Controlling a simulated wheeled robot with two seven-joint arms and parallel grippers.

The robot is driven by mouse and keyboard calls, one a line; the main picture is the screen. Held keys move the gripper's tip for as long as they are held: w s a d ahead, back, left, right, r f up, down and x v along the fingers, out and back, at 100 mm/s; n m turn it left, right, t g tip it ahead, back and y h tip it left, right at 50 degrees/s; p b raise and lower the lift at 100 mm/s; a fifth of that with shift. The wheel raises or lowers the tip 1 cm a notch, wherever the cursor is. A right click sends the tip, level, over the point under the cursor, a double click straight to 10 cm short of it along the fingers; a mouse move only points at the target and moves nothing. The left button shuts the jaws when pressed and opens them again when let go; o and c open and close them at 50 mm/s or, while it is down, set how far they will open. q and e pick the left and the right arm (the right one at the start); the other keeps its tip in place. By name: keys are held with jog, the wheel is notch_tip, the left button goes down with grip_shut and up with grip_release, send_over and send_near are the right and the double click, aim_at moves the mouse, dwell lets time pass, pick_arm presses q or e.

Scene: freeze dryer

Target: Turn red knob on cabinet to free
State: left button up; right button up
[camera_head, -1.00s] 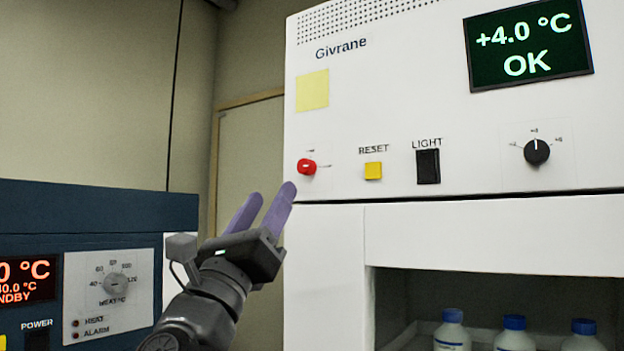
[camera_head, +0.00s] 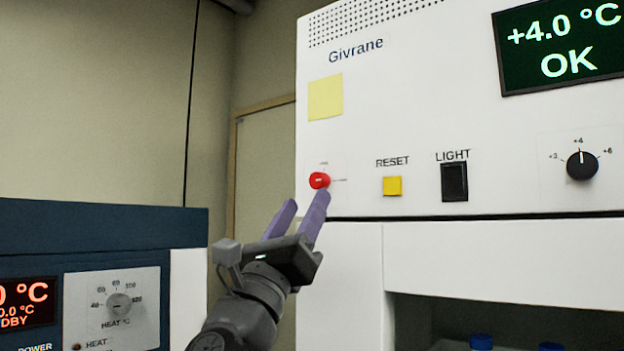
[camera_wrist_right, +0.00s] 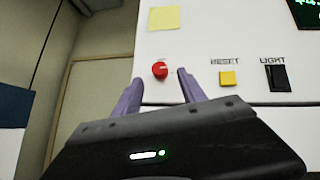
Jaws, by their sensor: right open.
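The red knob (camera_head: 319,180) sits at the lower left of the white cabinet's (camera_head: 420,130) upper panel, with small markings above it and to its right. It also shows in the right wrist view (camera_wrist_right: 160,70), just beyond the fingertips and between them. My right gripper (camera_head: 308,198) is open and empty, its two purple fingers pointing up toward the knob from just below it. I cannot tell whether a fingertip touches the knob; in the wrist view (camera_wrist_right: 157,76) the fingers look apart from it. My left gripper is not in view.
A yellow RESET button (camera_head: 392,186), a black LIGHT switch (camera_head: 454,182) and a black dial (camera_head: 582,165) are to the knob's right. A yellow note (camera_head: 325,97) is above it. A blue unit (camera_head: 100,228) stands at the left. Bottles (camera_head: 481,342) show in the cabinet's opening.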

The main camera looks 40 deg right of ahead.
aim_at(316, 184)
jog(key=p+x, duration=0.2)
jog(key=x, duration=0.2)
jog(key=shift+w+d+r, duration=0.1)
jog(key=shift+d+r, duration=0.05)
jog(key=shift+d, duration=0.05)
jog(key=shift+c, duration=0.4)
grip_shut()
